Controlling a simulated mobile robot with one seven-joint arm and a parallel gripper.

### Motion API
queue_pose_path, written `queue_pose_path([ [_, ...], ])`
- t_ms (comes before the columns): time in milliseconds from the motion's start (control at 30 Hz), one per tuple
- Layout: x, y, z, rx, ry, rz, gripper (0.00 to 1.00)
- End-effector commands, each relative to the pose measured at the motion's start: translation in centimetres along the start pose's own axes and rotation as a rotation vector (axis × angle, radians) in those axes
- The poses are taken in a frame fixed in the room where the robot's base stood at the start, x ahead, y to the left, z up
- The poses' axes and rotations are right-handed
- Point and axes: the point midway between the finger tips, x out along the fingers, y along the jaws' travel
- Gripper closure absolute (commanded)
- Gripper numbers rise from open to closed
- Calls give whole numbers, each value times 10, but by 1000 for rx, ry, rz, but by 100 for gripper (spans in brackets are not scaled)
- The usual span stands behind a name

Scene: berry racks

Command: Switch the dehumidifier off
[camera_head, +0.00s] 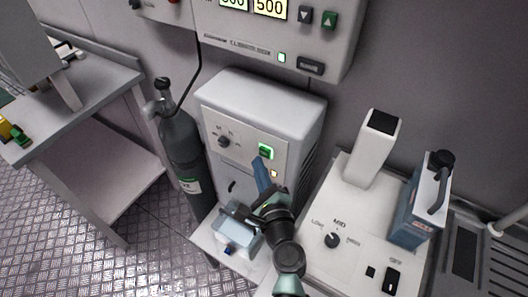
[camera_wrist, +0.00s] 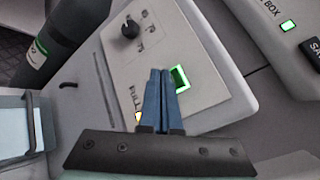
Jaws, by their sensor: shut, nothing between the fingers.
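The dehumidifier (camera_head: 262,95) is a pale box below the wall controller. Its front panel has a black dial (camera_head: 223,141) and a green-lit switch (camera_head: 266,151). In the wrist view the switch (camera_wrist: 180,78) glows green at its frame, just right of my fingertips. The dial (camera_wrist: 130,29) is up and left of them. A small amber lamp (camera_wrist: 138,117) by the word FULL is partly behind the fingers. My gripper (camera_head: 257,161) is shut and empty, its blue fingers (camera_wrist: 160,72) pointing at the panel close to the switch. I cannot tell whether they touch it.
A dark gas cylinder (camera_head: 182,145) stands left of the dehumidifier. A pale blue container (camera_head: 237,232) sits in front of it. At right, a white device with a MID dial (camera_head: 332,240) and a blue canister (camera_head: 418,205) stand close by. The controller (camera_head: 272,35) overhangs above.

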Motion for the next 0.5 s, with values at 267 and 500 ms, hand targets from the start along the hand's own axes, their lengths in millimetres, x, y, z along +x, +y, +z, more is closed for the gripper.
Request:
queue_pose_path([
  [267, 0, 0, 0, 0, 0, 0, 100],
  [500, 5, -3, -4, 0, 0, 0, 100],
])
